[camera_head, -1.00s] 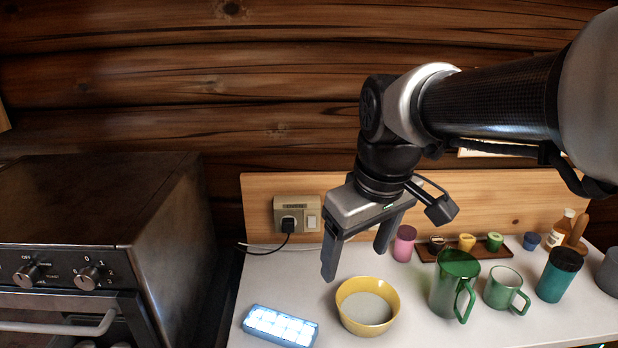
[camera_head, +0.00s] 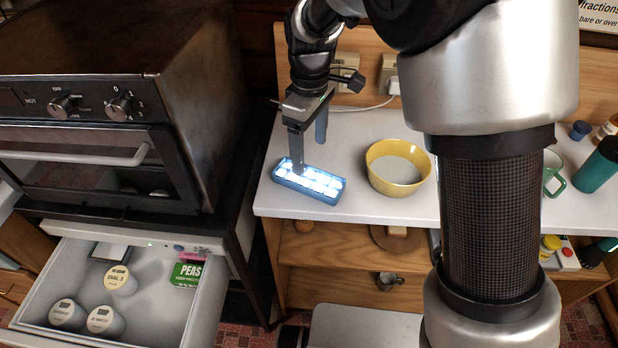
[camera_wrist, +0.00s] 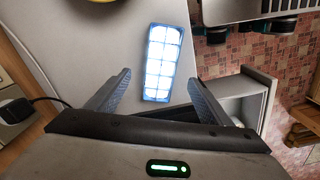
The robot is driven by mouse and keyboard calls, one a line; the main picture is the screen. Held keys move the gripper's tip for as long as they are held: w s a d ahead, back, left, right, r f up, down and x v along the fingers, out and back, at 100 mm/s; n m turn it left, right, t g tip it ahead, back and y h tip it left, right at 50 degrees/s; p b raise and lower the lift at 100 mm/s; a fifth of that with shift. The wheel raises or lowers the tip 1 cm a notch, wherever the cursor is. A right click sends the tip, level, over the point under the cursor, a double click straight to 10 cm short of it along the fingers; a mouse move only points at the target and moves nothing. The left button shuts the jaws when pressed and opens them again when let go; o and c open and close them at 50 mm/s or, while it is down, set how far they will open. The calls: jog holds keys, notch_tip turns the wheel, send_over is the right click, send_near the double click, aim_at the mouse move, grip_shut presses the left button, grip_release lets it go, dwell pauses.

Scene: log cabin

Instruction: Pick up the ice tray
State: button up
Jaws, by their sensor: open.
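The ice tray (camera_head: 318,188) is a blue tray with bright white cells, lying flat near the front left edge of the white counter. My gripper (camera_head: 309,155) is open and empty, pointing down at the tray's back side. In the head view one finger overlaps the tray's far left part; I cannot tell whether it touches.
A yellow bowl (camera_head: 393,168) stands right of the tray. The dark oven (camera_head: 110,100) is at left, above an open drawer (camera_head: 190,318) holding tubs and a green box. A socket with a plug (camera_head: 346,72) is behind my gripper.

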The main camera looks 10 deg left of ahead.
aim_at(308, 176)
notch_tip(308, 176, down, 9)
jog(key=shift+s+a+r, duration=0.1)
jog(key=shift+a, duration=0.05)
dwell(0.4)
jog(key=shift+c, duration=0.3)
jog(key=c, duration=1.2)
jog(key=shift+r, duration=0.2)
jog(key=shift+r, duration=4.85)
